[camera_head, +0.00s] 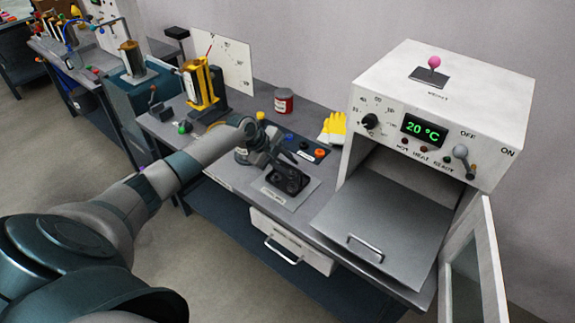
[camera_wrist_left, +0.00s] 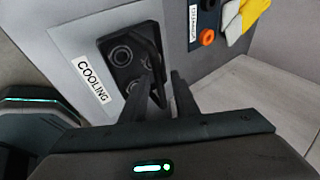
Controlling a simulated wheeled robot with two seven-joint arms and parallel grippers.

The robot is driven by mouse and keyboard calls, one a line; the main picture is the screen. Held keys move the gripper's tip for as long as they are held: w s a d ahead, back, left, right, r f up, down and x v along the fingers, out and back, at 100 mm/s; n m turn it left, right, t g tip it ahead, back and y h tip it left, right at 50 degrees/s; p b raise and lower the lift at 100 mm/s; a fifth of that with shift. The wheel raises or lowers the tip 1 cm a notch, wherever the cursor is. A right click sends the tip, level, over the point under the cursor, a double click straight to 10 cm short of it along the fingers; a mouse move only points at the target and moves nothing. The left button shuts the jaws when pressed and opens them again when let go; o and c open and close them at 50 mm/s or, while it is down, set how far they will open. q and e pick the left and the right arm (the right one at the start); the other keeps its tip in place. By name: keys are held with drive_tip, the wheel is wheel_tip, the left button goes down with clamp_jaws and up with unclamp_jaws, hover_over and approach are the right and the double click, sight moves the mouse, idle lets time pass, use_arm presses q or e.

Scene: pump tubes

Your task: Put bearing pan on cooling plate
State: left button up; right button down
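The bearing pan (camera_head: 288,180) is a black pan with round ring shapes. It is at the grey cooling plate (camera_head: 305,194), inside the plate's outline. In the left wrist view the pan (camera_wrist_left: 122,54) is beside the white COOLING label (camera_wrist_left: 91,82) of the plate (camera_wrist_left: 66,48). My left gripper (camera_head: 284,160) is right at the pan's far side. In the left wrist view its two fingertips (camera_wrist_left: 163,76) are apart, close to the pan's raised edge. Part of the pan is hidden behind a finger, and I cannot tell whether they touch. My right gripper is not in view.
A white oven (camera_head: 440,100) reading 20 °C stands right, its door (camera_head: 478,262) open and a grey metal tray (camera_head: 375,225) in front. A red can (camera_head: 283,101), yellow gloves (camera_head: 333,128) and a yellow press (camera_head: 205,82) stand behind. A drawer (camera_head: 290,240) is below the bench top.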

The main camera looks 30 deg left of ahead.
use_arm(q)
drive_tip(key=shift+s+a+r+b, duration=0.25)
drive_tip(key=shift+r+b, duration=0.05)
drive_tip(key=shift+r, duration=0.2)
drive_tip(key=b+v, duration=0.2)
drive_tip(key=v, duration=0.8)
drive_tip(key=shift+s+r+b, duration=0.25)
drive_tip(key=shift+r+b, duration=0.1)
idle(0.7)
